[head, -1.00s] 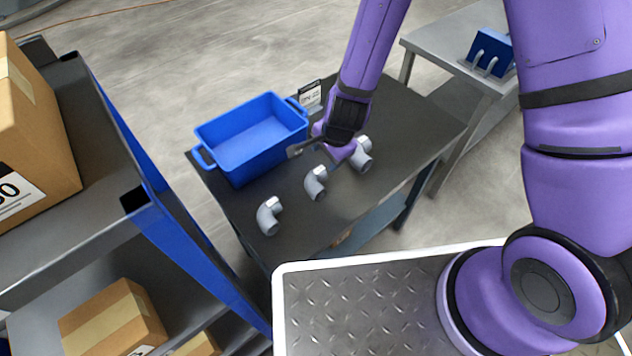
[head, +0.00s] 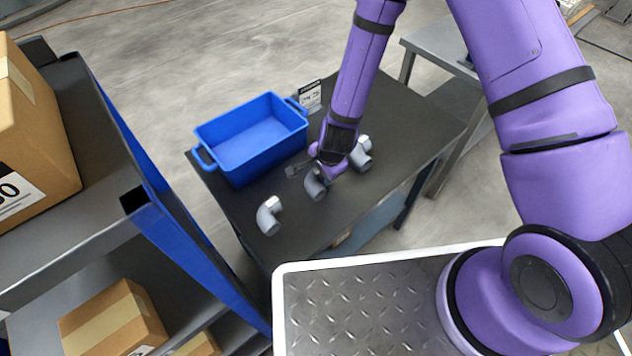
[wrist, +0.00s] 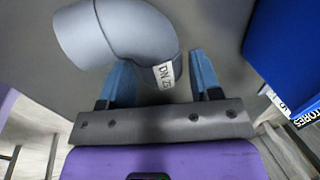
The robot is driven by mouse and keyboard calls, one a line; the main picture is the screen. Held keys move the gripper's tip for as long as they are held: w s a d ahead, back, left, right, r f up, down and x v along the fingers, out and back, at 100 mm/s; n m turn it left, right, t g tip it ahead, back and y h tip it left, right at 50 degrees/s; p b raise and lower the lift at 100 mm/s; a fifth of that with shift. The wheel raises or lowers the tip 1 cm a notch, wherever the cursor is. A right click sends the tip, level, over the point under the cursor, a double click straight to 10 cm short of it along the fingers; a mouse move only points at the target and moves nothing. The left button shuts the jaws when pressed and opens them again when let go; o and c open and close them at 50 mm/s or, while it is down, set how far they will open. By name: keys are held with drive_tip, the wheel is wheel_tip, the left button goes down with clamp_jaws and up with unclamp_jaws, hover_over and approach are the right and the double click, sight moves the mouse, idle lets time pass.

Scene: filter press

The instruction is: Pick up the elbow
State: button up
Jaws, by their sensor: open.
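Three grey pipe elbows lie in a row on the dark table (head: 395,120). The near-left elbow (head: 269,216) lies apart. The middle elbow (head: 314,188) is right at my gripper (head: 308,172), which partly covers it. The far elbow (head: 362,150) is partly hidden behind my wrist. In the wrist view an elbow (wrist: 130,30) with a white "DN 25" label fills the top. Its labelled end reaches between the two blue fingers of my gripper (wrist: 160,62), which are open. I cannot tell whether they touch it.
An empty-looking blue bin (head: 248,145) stands on the table left of my gripper. A small sign (head: 310,95) stands behind it. A shelf rack with cardboard boxes (head: 115,320) is at the left. A grey side table (head: 425,50) is behind at the right.

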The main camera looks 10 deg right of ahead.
drive_tip(key=shift+f, duration=0.3)
drive_tip(key=c, duration=0.7)
drive_tip(key=shift+r, duration=0.2)
